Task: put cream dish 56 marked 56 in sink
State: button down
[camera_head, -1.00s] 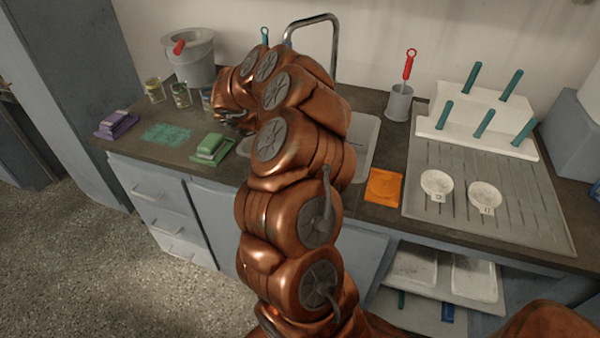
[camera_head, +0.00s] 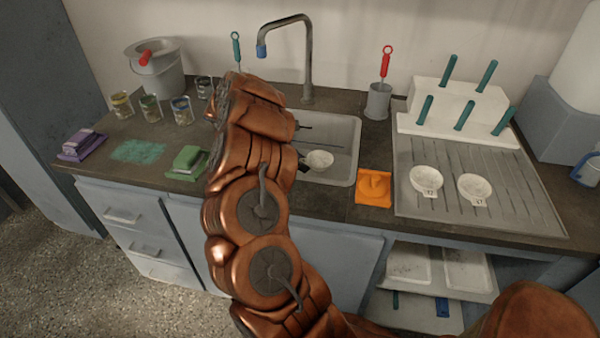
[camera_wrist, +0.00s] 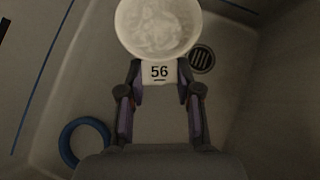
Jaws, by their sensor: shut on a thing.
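The cream dish 56 (camera_wrist: 158,28) is a round pale dish with a tab marked 56 in the wrist view. My gripper (camera_wrist: 159,80) is shut on that tab, one finger on each side. In the head view the dish (camera_head: 319,160) shows over the sink (camera_head: 340,172), and my gripper (camera_head: 303,162) is mostly hidden behind my arm. The sink floor with its drain (camera_wrist: 201,59) lies below the dish in the wrist view. I cannot tell how far the dish is above the floor.
A blue ring (camera_wrist: 84,142) shows in the sink. Two other dishes, one (camera_head: 426,180) and another (camera_head: 474,188), lie on the drainboard (camera_head: 520,205) at the right. An orange item (camera_head: 374,187) lies beside the sink. The tap (camera_head: 308,60) rises behind the basin.

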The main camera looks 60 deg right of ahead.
jog(key=shift+f, duration=2.25)
jog(key=shift+f+b, duration=0.65)
jog(key=shift+b, duration=0.1)
jog(key=c, duration=0.8)
grip_release()
jog(key=shift+r, duration=0.1)
